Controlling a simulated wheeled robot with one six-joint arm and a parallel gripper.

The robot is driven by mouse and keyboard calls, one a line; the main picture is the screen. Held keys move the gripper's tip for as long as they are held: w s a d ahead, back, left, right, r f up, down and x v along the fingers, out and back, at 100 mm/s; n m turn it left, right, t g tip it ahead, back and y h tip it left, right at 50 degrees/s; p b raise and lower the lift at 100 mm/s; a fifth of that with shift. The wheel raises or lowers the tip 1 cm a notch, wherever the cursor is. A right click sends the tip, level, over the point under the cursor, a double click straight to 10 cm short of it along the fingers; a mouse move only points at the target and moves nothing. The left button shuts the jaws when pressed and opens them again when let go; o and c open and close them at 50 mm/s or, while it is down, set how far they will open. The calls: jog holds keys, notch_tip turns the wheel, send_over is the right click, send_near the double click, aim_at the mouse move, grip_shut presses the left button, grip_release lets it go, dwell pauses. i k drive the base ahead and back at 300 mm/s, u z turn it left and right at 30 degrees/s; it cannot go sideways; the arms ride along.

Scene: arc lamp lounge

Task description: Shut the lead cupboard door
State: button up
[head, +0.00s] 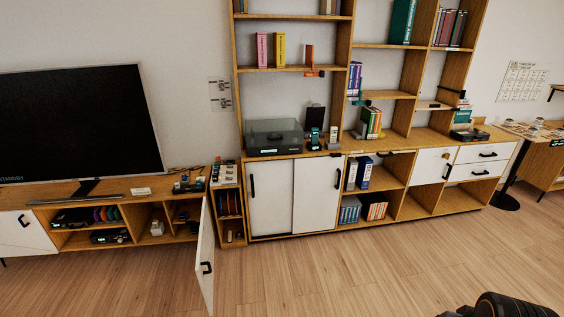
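A white cupboard door (205,262) with a black handle stands open at the right end of the low TV cabinet (90,196). It juts forward into the room, seen nearly edge-on, and its hinge side is by the cabinet's right end. The open compartment (187,230) beside it holds small dark items, too small to make out. No label that names it the lead cupboard is readable. A dark part of my arm shows at the bottom right corner, far from the door. My gripper's fingers are not in view.
A large TV (78,130) stands on the low cabinet. A narrow shelf unit (230,238) and a cabinet with white sliding doors (293,195) stand right of the open door. A black round table base (504,200) is at the right. The wooden floor (330,275) in front is clear.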

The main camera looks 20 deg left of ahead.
aim_at(204, 267)
jog(key=u, duration=1.2)
jog(key=i, duration=1.35)
jog(key=u, duration=1.15)
jog(key=i, duration=0.5)
jog(key=u, duration=0.4)
